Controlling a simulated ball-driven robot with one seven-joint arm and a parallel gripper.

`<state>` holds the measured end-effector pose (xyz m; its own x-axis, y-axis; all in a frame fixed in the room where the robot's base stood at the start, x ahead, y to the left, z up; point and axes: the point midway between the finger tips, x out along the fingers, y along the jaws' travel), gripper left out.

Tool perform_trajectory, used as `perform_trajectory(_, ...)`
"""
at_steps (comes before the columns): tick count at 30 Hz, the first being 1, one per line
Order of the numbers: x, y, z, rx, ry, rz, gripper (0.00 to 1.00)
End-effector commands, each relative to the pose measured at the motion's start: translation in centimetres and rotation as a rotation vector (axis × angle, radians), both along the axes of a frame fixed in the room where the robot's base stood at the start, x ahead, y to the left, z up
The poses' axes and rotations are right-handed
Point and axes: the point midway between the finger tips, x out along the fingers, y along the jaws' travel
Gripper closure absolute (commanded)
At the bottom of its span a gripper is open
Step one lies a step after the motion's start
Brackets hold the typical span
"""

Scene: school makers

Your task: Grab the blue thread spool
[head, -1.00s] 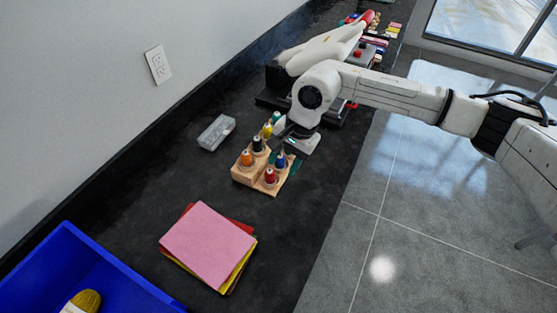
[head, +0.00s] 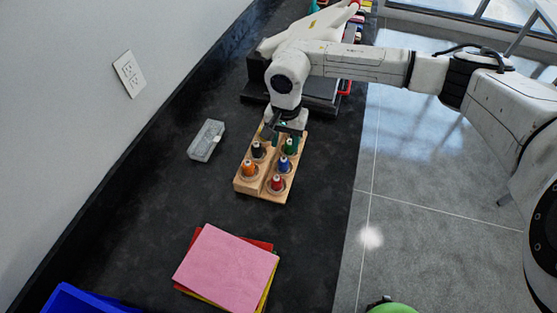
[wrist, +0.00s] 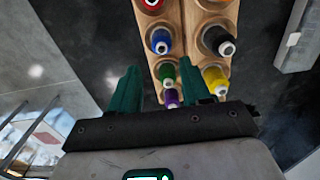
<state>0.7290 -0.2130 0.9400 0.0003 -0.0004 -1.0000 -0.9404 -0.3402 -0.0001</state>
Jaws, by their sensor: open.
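The blue thread spool (head: 284,165) stands upright in a wooden spool rack (head: 263,196), between the red spool (head: 277,184) and the green spool (head: 290,147). In the wrist view the blue spool (wrist: 160,42) is just beyond the fingertips, and the green spool (wrist: 167,75) shows between the fingers. My gripper (head: 285,130) is over the rack's far end, with green fingers. It also shows in the wrist view (wrist: 159,66), open with nothing held. A purple spool (wrist: 171,98) is partly hidden by the gripper body.
Orange (head: 248,168), black (head: 257,150) and yellow (wrist: 215,78) spools crowd the rack. Coloured sheets (head: 226,268) lie in front, and a blue bin (head: 85,300) is near left. Bare black counter surrounds the rack.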

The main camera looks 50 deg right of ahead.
Motion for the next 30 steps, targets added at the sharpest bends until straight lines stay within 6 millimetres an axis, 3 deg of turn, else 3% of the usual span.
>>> perform_trajectory(6,0.0,0.1,-2.8,0.002,0.002,-0.001,0.53)
perform_trajectory(14,0.0,0.3,-4.4,0.005,0.002,-0.001,0.53)
perform_trajectory(22,0.2,0.4,-7.8,0.004,0.001,-0.002,0.53)
perform_trajectory(30,0.2,0.3,-8.6,0.0,0.001,0.001,0.53)
